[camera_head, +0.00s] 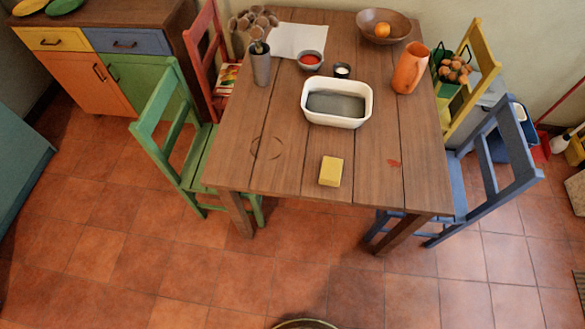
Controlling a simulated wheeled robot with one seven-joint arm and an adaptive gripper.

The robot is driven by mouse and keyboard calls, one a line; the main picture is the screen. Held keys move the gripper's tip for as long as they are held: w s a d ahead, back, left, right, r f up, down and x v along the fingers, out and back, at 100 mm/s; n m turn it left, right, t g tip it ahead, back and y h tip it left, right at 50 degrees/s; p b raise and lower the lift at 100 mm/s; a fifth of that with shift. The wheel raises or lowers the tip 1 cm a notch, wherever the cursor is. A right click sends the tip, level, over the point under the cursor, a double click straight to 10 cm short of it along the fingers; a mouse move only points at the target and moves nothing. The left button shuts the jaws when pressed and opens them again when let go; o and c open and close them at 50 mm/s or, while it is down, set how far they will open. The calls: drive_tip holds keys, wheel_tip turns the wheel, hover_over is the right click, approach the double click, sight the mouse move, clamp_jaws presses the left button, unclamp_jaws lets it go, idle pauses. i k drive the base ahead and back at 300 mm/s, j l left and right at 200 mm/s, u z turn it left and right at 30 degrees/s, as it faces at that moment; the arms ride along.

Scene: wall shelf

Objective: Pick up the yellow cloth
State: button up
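The yellow cloth (331,171) looks like a small, thick folded block, though it could pass for a sponge at this size. It lies flat on the wooden table (300,178), near the front edge and right of the table's middle. Nothing covers it and nothing touches its sides. My gripper is not in view.
A white basin (311,114) stands behind the cloth. An orange jug (410,69), a wooden bowl (398,27) and a grey vase (260,65) stand farther back. A green chair (163,105) is left, a blue chair (487,160) right. The floor before the table looks mostly clear.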

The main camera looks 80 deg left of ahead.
sight(330, 173)
drive_tip(key=u, duration=2.55)
